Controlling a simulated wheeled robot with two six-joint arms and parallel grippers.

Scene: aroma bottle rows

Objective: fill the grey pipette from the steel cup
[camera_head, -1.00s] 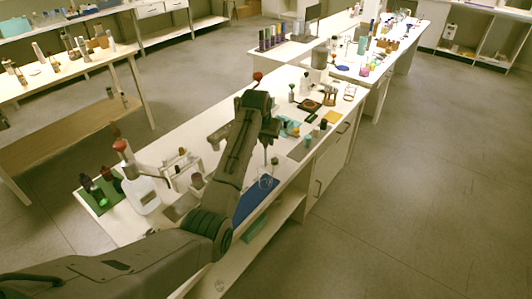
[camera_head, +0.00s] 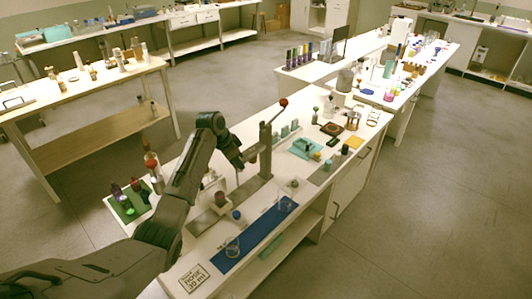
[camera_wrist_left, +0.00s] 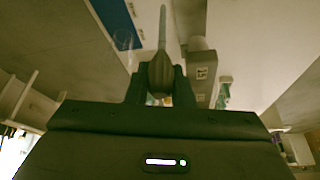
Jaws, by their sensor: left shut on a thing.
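My left gripper (camera_head: 232,152) is above the near bench, left of a stand with a red-knobbed lever. In the left wrist view, my left gripper (camera_wrist_left: 160,82) is shut on the grey pipette (camera_wrist_left: 160,70). Its rounded bulb sits between the fingers and its thin tip points to the top of the picture. The pipette is too small to make out clearly in the head view. I cannot pick out the steel cup with certainty. My right gripper is out of view.
A blue mat (camera_head: 252,240) with clear glassware lies along the bench's front, beside a ROSE 20 ml card (camera_head: 193,278). The red-knobbed stand (camera_head: 265,150) rises close to the gripper. A green mat (camera_head: 128,206) with bottles is at left. A pale cylinder (camera_wrist_left: 198,45) shows in the wrist view.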

